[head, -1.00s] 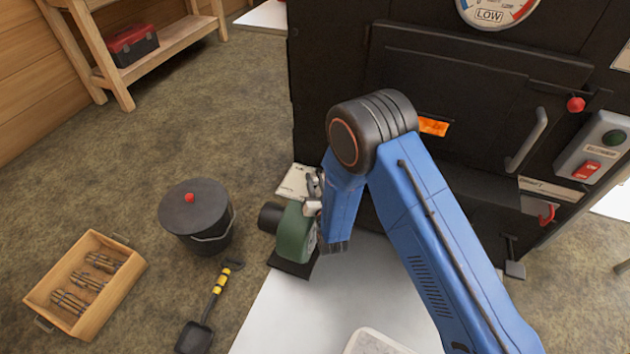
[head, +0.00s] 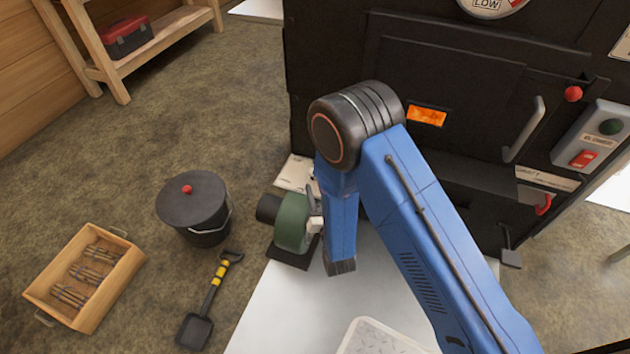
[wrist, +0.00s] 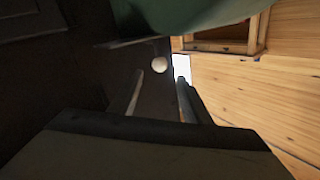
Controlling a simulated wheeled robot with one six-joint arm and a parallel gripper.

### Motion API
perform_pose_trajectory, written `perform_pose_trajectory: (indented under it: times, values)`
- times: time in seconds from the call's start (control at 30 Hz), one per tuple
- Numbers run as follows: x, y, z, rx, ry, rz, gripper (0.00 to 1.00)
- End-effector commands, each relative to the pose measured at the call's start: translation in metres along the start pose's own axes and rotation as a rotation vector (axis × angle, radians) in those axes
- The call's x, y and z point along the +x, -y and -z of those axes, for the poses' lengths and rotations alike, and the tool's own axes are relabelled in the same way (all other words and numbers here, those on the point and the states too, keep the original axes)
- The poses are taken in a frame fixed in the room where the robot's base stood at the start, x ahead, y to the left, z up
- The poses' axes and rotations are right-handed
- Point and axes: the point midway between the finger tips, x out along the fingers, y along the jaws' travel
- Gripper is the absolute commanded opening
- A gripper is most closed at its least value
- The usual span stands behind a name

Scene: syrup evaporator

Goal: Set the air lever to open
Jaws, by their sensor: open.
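In the wrist view a thin dark lever ends in a pale round knob (wrist: 160,65), beside the green blower housing (wrist: 190,12). I take it for the air lever; no label on it is readable there. My gripper (wrist: 160,77) is open, with one finger on each side of the line to the knob. The knob shows between and just beyond the fingertips; contact cannot be told. In the head view the green blower (head: 292,225) stands left of my blue forearm. My gripper is mostly hidden there, with a pale part against the blower's right side, and the lever is not distinguishable.
The black evaporator firebox (head: 440,80) stands close behind my arm. A lidded black bucket (head: 200,210), a shovel (head: 208,300) and a wooden crate (head: 85,280) are on the floor to the left. A red-handled lever (head: 543,205) is at the firebox's lower right.

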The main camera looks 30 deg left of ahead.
Motion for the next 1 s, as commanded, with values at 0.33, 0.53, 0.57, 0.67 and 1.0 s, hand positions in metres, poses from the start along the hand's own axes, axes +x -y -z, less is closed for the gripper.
perform_pose_trajectory:
  times: [0.33,0.53,0.57,0.67,1.0]
  values:
    - [-0.061,0.000,-0.001,-0.001,0.003,0.000,0.44]
    - [-0.075,0.000,0.000,-0.002,0.002,0.000,0.44]
    - [-0.076,0.000,0.000,-0.002,0.001,0.000,0.44]
    - [-0.077,0.000,0.000,-0.001,0.001,0.000,0.44]
    - [-0.071,-0.004,0.003,0.039,0.012,0.006,0.03]
